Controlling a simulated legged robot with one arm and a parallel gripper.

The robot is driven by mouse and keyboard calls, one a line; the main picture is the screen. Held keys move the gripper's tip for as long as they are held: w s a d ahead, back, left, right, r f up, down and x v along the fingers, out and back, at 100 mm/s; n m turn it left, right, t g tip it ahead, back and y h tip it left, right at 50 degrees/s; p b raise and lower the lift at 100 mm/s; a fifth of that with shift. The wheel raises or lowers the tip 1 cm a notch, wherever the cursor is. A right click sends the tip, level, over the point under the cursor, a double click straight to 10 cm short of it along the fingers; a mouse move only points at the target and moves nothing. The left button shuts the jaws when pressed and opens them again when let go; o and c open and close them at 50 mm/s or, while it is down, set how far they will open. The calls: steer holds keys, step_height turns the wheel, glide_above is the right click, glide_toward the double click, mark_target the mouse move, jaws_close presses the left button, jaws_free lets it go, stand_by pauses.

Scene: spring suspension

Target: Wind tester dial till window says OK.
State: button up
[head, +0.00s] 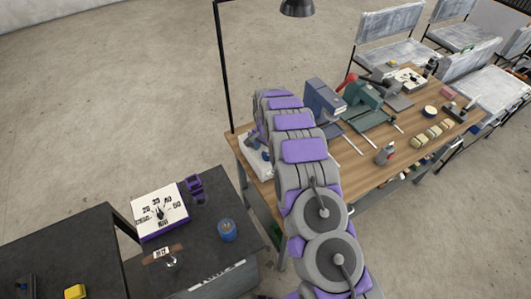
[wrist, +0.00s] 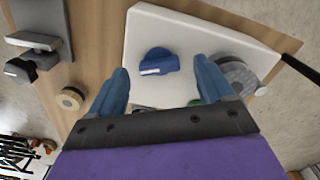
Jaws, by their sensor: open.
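In the wrist view a white panel (wrist: 145,30) lies on the wooden bench, with a blue knob (wrist: 158,62) that has a white mark on its side. My gripper (wrist: 160,68) is open, its two blue fingers apart on either side of the knob in the picture; I cannot tell whether they touch it. A grey round part (wrist: 238,74) sits on the panel beside the right finger. A small green part shows behind the gripper's body. No window reading is legible. In the head view the white panel (head: 252,160) is at the bench's left end, and my arm hides the gripper.
A white dial box with numbers (head: 160,212), a purple holder (head: 194,187) and a blue can (head: 227,230) stand on a dark table. A lamp post rises behind the panel.

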mark_target(266, 155)
step_height(266, 155, up, 15)
steer(key=shift+a, duration=0.15)
stand_by(0.6)
